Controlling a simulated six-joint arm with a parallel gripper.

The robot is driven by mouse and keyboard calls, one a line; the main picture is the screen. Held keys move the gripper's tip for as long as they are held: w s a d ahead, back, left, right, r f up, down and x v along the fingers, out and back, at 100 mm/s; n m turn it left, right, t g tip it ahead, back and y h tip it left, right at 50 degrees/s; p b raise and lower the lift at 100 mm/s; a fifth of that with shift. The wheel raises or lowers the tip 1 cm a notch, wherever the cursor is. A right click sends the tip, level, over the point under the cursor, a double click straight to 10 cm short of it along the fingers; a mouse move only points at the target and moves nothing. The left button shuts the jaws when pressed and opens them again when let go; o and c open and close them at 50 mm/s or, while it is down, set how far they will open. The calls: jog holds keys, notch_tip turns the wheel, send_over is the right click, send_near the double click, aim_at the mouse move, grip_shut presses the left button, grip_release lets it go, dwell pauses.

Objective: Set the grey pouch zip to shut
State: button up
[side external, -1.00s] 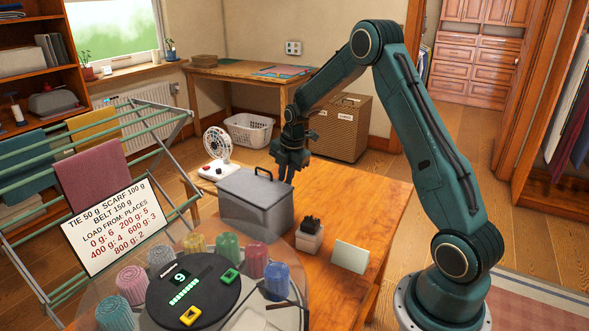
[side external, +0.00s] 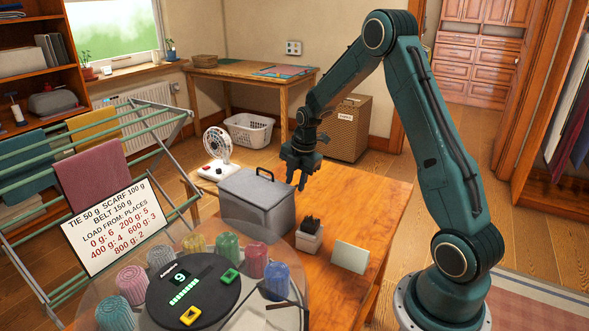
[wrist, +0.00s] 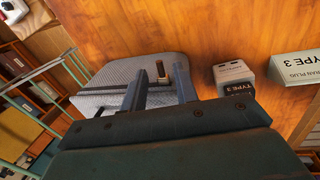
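The grey pouch (side external: 257,210) stands on the wooden table as a box-like shape, with a dark handle (side external: 265,170) at its top back edge. In the wrist view the pouch (wrist: 115,75) lies below and left of my fingers, and a small brown peg-like tab (wrist: 160,72), perhaps the zip pull, shows at its right end. My gripper (side external: 297,183) is above and right of the pouch's back end. Its fingers (wrist: 159,88) are apart, with nothing held; the tab appears between them in the picture. I cannot tell the zip's position.
A white block with a dark top (side external: 309,236) and a pale card (side external: 350,257) stand right of the pouch. A white fan (side external: 216,146) stands behind left. A clear round stand with coloured cups (side external: 285,310) is in front. The table's right side is clear.

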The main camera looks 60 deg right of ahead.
jog(key=shift+r, duration=0.1)
dwell(0.3)
notch_tip(320, 180, up, 13)
jog(key=s, duration=0.2)
jog(key=shift+s+r, duration=0.15)
jog(key=shift+s, duration=0.2)
jog(key=shift+a, duration=0.15)
jog(key=s+a+r+m+t, duration=0.1)
jog(key=s+a+r+m, duration=0.35)
jog(key=a, duration=0.25)
jog(key=s+a+r+m+t, duration=0.1)
jog(key=s+a+r+m, duration=0.3)
jog(key=a, duration=0.3)
jog(key=s+a+m, duration=0.3)
jog(key=s+m, duration=0.1)
jog(key=s, duration=0.3)
jog(key=s+a+f+m+t, duration=0.1)
jog(key=s+a+m, duration=0.3)
jog(key=s, duration=0.3)
jog(key=shift+s+a+f, duration=0.15)
jog(key=shift+s+a, duration=0.15)
jog(key=shift+s, duration=0.1)
dwell(0.5)
